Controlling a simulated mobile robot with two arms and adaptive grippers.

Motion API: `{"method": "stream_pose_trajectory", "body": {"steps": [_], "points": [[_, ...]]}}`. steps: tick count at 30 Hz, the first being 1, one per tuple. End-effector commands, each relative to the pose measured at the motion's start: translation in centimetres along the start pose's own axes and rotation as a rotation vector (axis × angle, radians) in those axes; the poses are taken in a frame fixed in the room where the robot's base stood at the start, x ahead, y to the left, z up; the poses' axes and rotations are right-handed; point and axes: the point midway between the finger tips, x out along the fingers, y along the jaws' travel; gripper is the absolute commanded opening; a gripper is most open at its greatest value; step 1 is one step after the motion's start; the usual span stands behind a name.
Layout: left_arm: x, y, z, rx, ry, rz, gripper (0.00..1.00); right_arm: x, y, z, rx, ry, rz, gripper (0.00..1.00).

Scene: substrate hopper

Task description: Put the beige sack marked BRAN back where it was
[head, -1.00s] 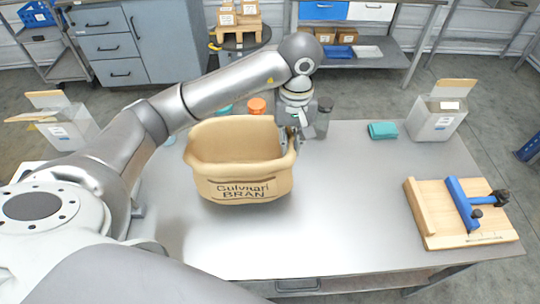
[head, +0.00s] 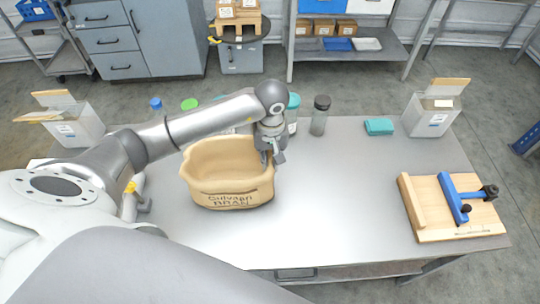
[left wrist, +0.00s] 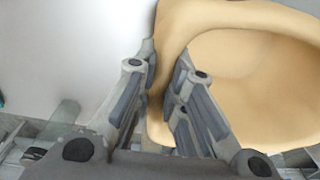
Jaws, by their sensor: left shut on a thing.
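The beige sack marked BRAN (head: 222,193) is an open-topped, rounded tub shape on the left half of the steel table (head: 330,215). Its lettering faces the front. My left gripper (head: 270,155) is shut on the right part of its rim. In the left wrist view the fingers (left wrist: 160,95) straddle the wall of the sack (left wrist: 250,65), one inside and one outside. The sack looks upright and low over the table; I cannot tell whether it touches the top. My right gripper is not in view.
A dark-capped bottle (head: 320,115) and a teal-capped bottle (head: 293,110) stand behind the gripper. A teal cloth (head: 378,127) and a grey box (head: 432,118) are at the back right. A wooden board with a blue clamp (head: 455,205) lies at right. The middle is clear.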

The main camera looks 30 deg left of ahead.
Motion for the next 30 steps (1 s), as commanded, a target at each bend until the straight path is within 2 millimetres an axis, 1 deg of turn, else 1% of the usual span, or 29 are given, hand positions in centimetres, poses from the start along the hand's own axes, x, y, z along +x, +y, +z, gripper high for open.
{"method": "stream_pose_trajectory", "body": {"steps": [7, 8, 12, 21, 25, 26, 29, 30], "points": [[0.4, 0.0, 0.0, 0.0, 0.001, 0.001, 0.0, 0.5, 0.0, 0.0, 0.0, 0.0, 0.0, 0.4], [0.2, 0.1, 0.0, 0.0, 0.001, 0.001, 0.14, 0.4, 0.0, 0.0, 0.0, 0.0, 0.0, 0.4], [0.2, 0.1, 0.0, 0.0, 0.001, 0.001, 0.32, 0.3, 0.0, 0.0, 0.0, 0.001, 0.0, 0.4], [0.1, 0.1, 0.0, 0.0, 0.0, 0.001, 0.33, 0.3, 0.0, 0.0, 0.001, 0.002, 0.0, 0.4], [-0.3, 0.0, 0.0, 0.0, 0.0, 0.001, 0.33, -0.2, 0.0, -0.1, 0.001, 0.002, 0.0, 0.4], [-0.4, 0.1, -0.1, 0.0, 0.003, 0.002, 0.33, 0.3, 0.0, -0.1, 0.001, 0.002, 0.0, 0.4], [-1.7, 0.1, -0.2, 0.002, 0.006, 0.004, 0.33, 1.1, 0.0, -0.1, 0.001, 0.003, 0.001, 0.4], [-2.5, 0.1, -0.2, 0.002, 0.007, 0.004, 0.33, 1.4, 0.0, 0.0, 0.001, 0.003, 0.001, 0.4]]}}
